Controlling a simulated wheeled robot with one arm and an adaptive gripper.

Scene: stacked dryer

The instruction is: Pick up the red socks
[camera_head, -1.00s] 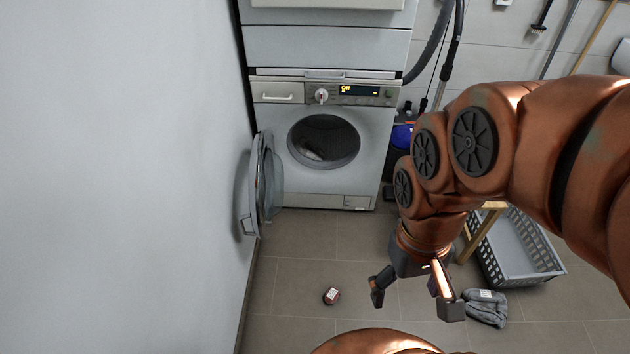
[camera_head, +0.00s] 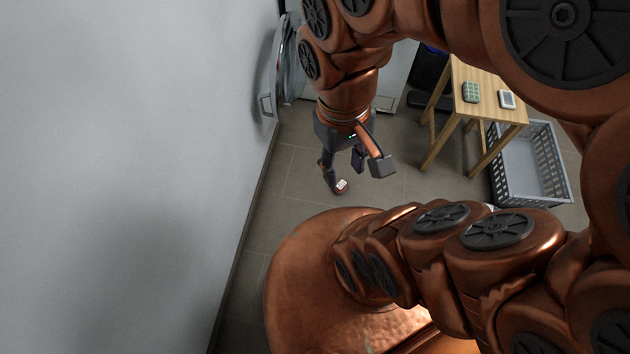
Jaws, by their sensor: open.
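The red socks (camera_head: 342,186) are a small dark red bundle with a white label, lying on the tiled floor left of the wooden table. My gripper (camera_head: 355,172) is open, with its fingers pointing down. In the picture its left fingertip overlaps the left edge of the bundle, and the right finger is farther right. I cannot tell whether the finger touches the bundle or is above it. Nothing shows between the fingers that is clearly held.
A wooden table (camera_head: 489,98) with two small items stands to the right. A grey laundry basket (camera_head: 548,165) is beside it. The open washer door (camera_head: 289,65) is at the upper left, near the white wall (camera_head: 120,150). Bare floor lies right of the socks.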

